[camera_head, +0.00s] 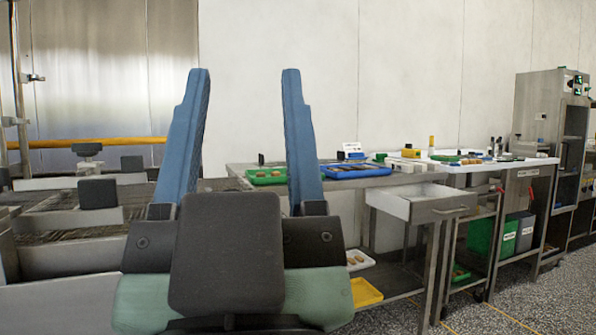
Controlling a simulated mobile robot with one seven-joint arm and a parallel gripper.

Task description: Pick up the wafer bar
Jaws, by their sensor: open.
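My gripper (245,85) fills the left centre of the head view, with two blue fingers pointing up and spread apart. It is open, and nothing shows between the fingers. I cannot make out a wafer bar for certain. Small brown pieces lie in a green tray (262,180) on the steel bench, partly behind the right finger, and are too small to identify. More tan pieces lie in a white tray (358,262) on the shelf below. My gripper stands in front of the bench and hides part of it.
An open drawer (432,210) juts out from the bench. A blue tray (358,171) lies on the bench top, and a yellow tray (365,293) is on the lower shelf. A mesh conveyor (60,228) is at left. A tall steel cabinet (538,110) stands at right. Speckled floor (520,305) is clear at lower right.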

